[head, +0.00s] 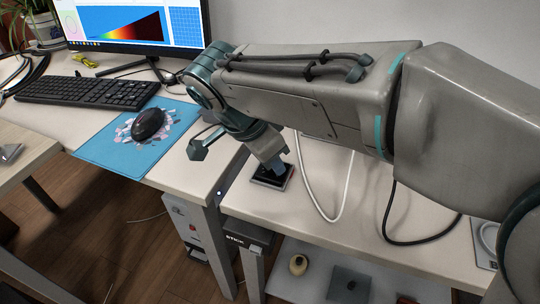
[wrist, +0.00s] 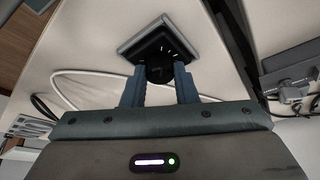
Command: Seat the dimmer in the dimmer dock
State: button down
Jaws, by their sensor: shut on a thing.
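The dimmer (wrist: 159,75) is a black round knob, held between the two fingers of my gripper (wrist: 159,70) in the wrist view. Just beyond it is the dimmer dock (wrist: 133,43), a dark square with a grey rim. In the head view my gripper (head: 275,168) points down at the dock (head: 268,185) on the right-hand table. The fingers are shut on the dimmer. In the head view the fingers and wrist mostly hide the dimmer. The dimmer overlaps the dock in the wrist view; I cannot tell whether it touches or sits in it.
A white cable (head: 333,212) and a black cable (head: 412,242) lie right of the dock. The table's front edge is close to it. A blue mat (head: 105,150) with a mouse (head: 148,123), a keyboard (head: 85,92) and a monitor (head: 130,25) are at left.

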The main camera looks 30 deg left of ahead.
jog(key=c, duration=1.1)
grip_release()
jog(key=shift+o, duration=0.2)
jog(key=p+v, duration=0.4)
jog(key=v, duration=1)
jog(key=shift+p, duration=0.4)
jog(key=shift+f, duration=0.1)
